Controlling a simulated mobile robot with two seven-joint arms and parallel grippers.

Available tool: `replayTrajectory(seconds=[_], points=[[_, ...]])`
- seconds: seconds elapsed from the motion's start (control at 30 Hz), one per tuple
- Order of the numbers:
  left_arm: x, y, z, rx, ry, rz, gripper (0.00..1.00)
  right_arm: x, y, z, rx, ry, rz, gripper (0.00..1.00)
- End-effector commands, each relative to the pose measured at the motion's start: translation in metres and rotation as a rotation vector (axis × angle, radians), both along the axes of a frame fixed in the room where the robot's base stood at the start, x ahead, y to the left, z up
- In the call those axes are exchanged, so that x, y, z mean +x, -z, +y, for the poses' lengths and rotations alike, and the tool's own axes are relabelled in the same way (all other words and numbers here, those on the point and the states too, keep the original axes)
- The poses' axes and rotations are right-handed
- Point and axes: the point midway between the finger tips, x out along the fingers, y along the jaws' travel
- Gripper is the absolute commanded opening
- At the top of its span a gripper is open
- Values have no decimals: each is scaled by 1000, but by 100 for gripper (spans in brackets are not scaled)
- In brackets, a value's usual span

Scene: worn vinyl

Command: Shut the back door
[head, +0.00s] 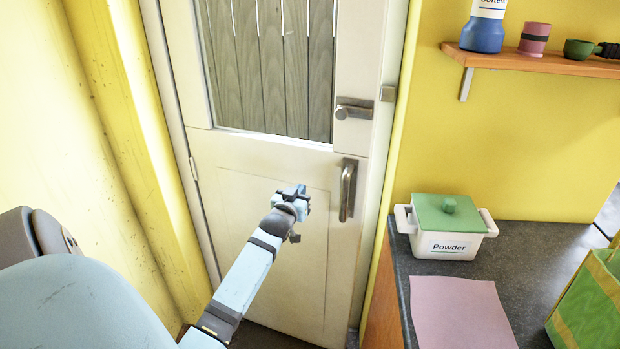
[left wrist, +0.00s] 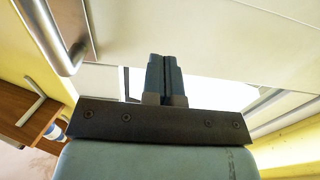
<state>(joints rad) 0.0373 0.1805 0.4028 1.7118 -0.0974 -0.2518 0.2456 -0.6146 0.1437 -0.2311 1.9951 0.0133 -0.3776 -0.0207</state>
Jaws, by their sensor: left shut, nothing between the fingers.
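The back door (head: 262,165) is cream, with a glass pane in its upper half and hinges on the left. My left gripper (head: 303,197) is shut and empty, in front of the lower panel, left of the pull handle. In the left wrist view its fingers (left wrist: 163,75) are together, with the pull handle (left wrist: 55,35) at upper left, apart from them. My right gripper is not in view.
A dark counter (head: 545,255) at right holds a white "Powder" box with a green lid (head: 447,222), a pink sheet (head: 460,312) and a green bag (head: 590,305). A wooden shelf (head: 530,62) above holds several items. A yellow wall (head: 60,140) is close on the left.

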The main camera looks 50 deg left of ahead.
Motion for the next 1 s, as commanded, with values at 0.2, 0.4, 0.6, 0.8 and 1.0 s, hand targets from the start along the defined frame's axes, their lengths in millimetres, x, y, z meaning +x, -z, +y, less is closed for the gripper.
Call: replayTrajectory(seconds=[0.2,0.4,0.6,0.8,1.0], points=[[41,-2,19,-1,0,0,0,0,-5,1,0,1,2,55],[62,-1,29,0,0,0,0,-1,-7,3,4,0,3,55],[67,0,31,0,1,0,0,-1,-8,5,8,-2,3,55],[67,0,31,0,1,0,0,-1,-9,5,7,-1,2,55],[80,3,37,0,1,-1,0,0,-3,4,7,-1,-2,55]])
